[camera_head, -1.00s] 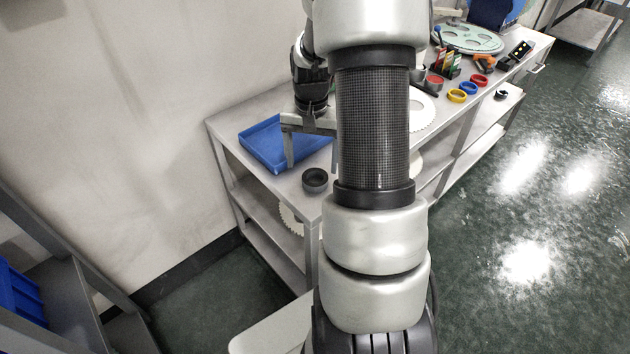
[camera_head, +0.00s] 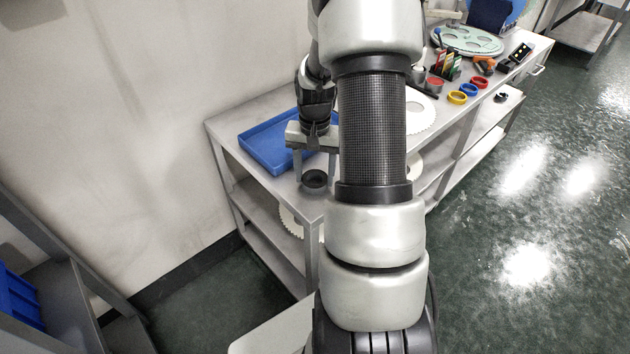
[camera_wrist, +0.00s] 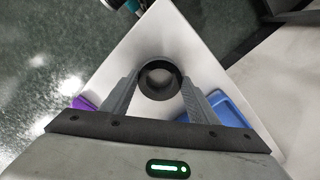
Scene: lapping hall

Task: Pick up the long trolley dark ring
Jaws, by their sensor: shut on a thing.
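The dark ring (camera_head: 313,188) is a short black round piece at the near left end of the long grey trolley (camera_head: 262,187). My gripper (camera_head: 315,178) points down over it, one finger on each side. In the wrist view the dark ring (camera_wrist: 160,95) lies between the fingertips of my gripper (camera_wrist: 160,80), which are shut on its outside. The ring looks level and at the trolley top; I cannot tell a small gap under it. My arm hides the middle of the trolley.
A blue tray (camera_head: 262,152) lies just behind my gripper, towards the wall. A white toothed disc (camera_head: 420,115) lies past my arm. Yellow (camera_head: 457,97), blue (camera_head: 470,89) and red (camera_head: 481,82) rings sit farther along. A lower shelf holds another toothed disc (camera_head: 291,222).

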